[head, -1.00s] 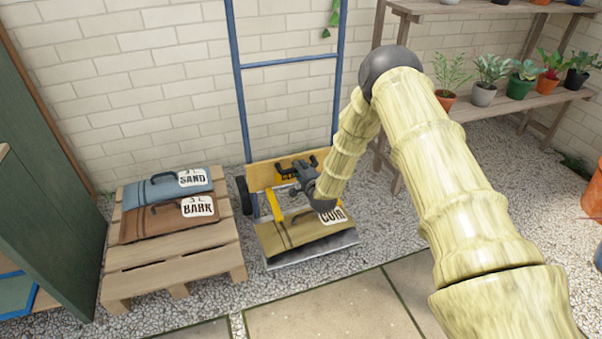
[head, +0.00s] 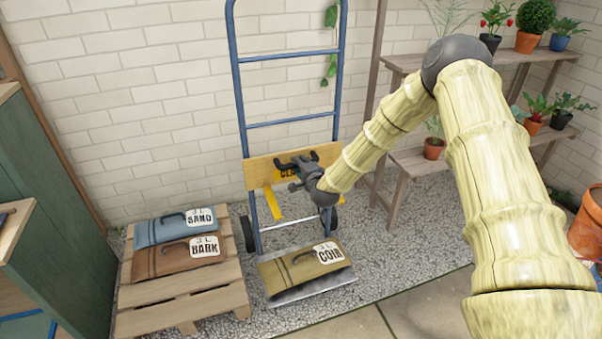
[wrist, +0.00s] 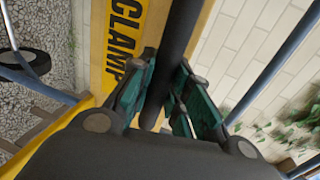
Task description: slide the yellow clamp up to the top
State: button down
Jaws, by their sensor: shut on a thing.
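The yellow clamp (head: 262,172) is a board across the blue hand truck's rails, with yellow arms (head: 272,203) hanging below it. It sits in the lower half of the frame, below the lower blue crossbar (head: 290,124). In the wrist view its yellow plate (wrist: 126,35) reads CLAMP. My gripper (head: 299,167) is in front of the board. In the wrist view my gripper (wrist: 163,85) has its green-padded fingers shut around a dark bar (wrist: 178,45) on the clamp. The gripper hides part of the board and label.
A COIR bag (head: 305,265) lies on the truck's toe plate, below the clamp with a gap between. A pallet (head: 215,297) with SAND and BARK bags is at left. A plant shelf (head: 440,160) stands at right. The rails above the clamp look clear apart from the crossbars.

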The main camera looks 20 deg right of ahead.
notch_tip(320, 180, up, 7)
jog(key=shift+w+r+p, duration=0.1)
jog(key=shift+p, duration=1.1)
jog(key=shift+d, duration=0.1)
jog(key=c, duration=1.4)
grip_release()
jog(key=shift+o, duration=0.4)
jog(key=v, duration=1.2)
